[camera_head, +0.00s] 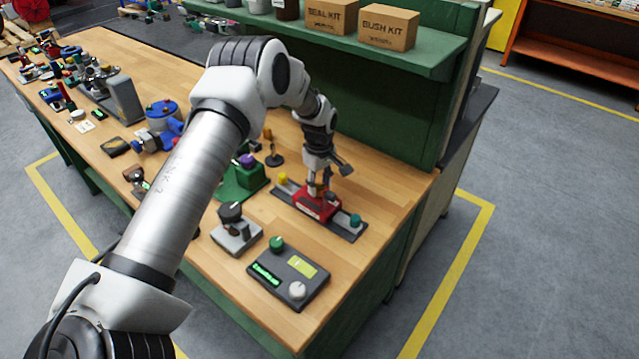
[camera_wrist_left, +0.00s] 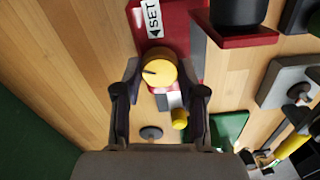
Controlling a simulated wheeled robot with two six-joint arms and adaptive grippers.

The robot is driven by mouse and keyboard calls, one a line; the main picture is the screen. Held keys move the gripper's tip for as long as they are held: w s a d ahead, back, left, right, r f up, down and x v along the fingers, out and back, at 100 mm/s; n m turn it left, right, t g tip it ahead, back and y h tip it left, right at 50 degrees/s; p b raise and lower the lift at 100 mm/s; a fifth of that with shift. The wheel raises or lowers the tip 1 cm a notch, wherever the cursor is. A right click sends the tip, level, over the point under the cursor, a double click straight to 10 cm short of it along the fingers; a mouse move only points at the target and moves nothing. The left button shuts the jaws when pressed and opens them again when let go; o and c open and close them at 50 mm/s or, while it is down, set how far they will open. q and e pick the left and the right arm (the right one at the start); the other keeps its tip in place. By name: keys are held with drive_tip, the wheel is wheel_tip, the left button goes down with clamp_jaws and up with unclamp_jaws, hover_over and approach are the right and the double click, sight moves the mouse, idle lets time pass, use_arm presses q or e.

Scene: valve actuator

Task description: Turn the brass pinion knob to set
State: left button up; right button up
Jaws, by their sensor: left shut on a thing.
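The red valve actuator (camera_head: 312,207) stands on a dark rail on the bench in the head view. In the left wrist view its red face (camera_wrist_left: 180,40) carries a white SET label (camera_wrist_left: 154,18) with an arrow. The brass pinion knob (camera_wrist_left: 158,68) is round and yellow, with a dark pointer line towards the left of the picture, not at the label. My left gripper (camera_wrist_left: 162,85) is shut on the knob, one finger on each side. In the head view the left gripper (camera_head: 325,178) reaches down onto the actuator and hides the knob. My right gripper is not in view.
A yellow knob (camera_head: 283,178) and a teal knob (camera_head: 355,220) sit at the rail's ends. A dark control box (camera_head: 275,285), a grey-based device (camera_head: 237,240) and a green stand (camera_head: 235,185) are nearby. A green shelf (camera_head: 400,60) with cartons rises behind.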

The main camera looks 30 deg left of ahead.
use_arm(q)
drive_tip(key=shift+f, duration=0.1)
drive_tip(key=m+b, duration=0.1)
drive_tip(key=m, duration=0.1)
drive_tip(key=shift+m, duration=0.4)
drive_tip(key=m+b, duration=0.1)
drive_tip(key=m, duration=0.2)
drive_tip(key=m+b, duration=0.1)
drive_tip(key=m, duration=0.3)
drive_tip(key=shift+m+b, duration=0.4)
drive_tip(key=shift+m, duration=1.1)
drive_tip(key=o, duration=1.1)
drive_tip(key=shift+w, duration=0.1)
drive_tip(key=shift+o, duration=0.2)
